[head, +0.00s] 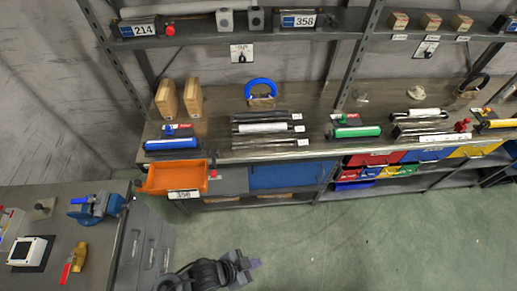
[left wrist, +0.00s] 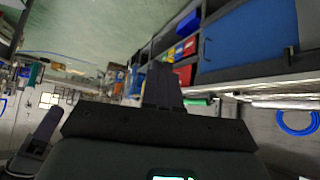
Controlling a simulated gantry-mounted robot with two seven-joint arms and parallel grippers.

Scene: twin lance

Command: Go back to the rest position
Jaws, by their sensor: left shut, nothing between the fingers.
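My left gripper (head: 254,264) is low in the head view, over the green floor between the left bench and the long back bench. It is shut and empty, and touches nothing that I can see. In the left wrist view its dark fingers (left wrist: 163,85) are together at the middle, with the room upside down behind them.
The grey left bench (head: 85,262) has a blue vise (head: 97,208) near its edge. An orange bin (head: 175,177) hangs at the back bench's front. A blue ring (head: 261,89) stands on that bench. The green floor (head: 390,240) at right is clear.

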